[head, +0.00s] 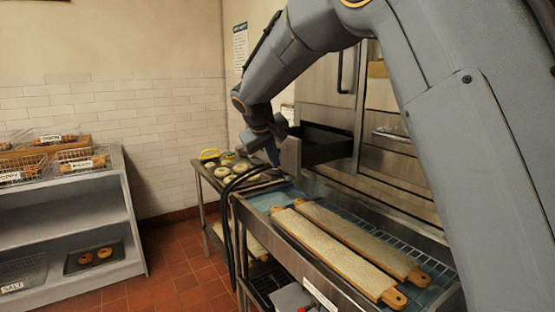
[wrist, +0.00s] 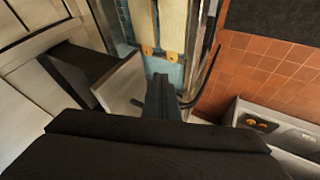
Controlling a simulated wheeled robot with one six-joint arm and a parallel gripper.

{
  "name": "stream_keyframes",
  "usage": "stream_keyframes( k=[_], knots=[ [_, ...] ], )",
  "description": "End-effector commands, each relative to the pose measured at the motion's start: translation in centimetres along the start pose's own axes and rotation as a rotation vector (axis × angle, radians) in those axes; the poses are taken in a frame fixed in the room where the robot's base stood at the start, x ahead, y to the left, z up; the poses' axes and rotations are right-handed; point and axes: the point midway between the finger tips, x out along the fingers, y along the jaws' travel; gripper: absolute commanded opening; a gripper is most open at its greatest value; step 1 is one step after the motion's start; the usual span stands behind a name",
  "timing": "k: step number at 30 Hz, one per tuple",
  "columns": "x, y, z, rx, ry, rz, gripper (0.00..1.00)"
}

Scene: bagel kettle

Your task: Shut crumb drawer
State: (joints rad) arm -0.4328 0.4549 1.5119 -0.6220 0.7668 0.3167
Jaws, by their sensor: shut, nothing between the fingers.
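The crumb drawer (head: 328,150) is a dark box standing out of the steel oven front, with a pale front panel (head: 291,156). It is open. In the wrist view the dark drawer body (wrist: 75,72) is at left and its pale panel (wrist: 121,86) faces my fingers. My gripper (head: 271,156) is shut and empty, just outside the panel. The wrist view shows the closed fingers (wrist: 160,92) pointing away, right of the panel; I cannot tell whether they touch it.
Two long floured boards (head: 335,253) lie on the steel counter below. A tray of bagels (head: 228,170) stands behind, near a black hose (head: 232,200). A bread shelf (head: 75,205) is at left. Red tiled floor (head: 185,275) lies open between.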

Motion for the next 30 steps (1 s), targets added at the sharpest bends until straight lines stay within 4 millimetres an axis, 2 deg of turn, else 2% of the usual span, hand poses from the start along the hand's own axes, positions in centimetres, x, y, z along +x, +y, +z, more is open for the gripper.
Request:
stream_keyframes(
  k=[6,12,19,30],
  knots=[
    [4.3,0.1,0.1,-0.001,-0.005,0.0,0.0],
    [7.6,0.4,0.1,0.001,-0.003,-0.001,0.0],
    [8.8,2.9,0.1,0.001,-0.002,-0.001,0.0],
    [9.3,3.5,0.1,-0.001,0.0,-0.002,0.0]
  ],
)
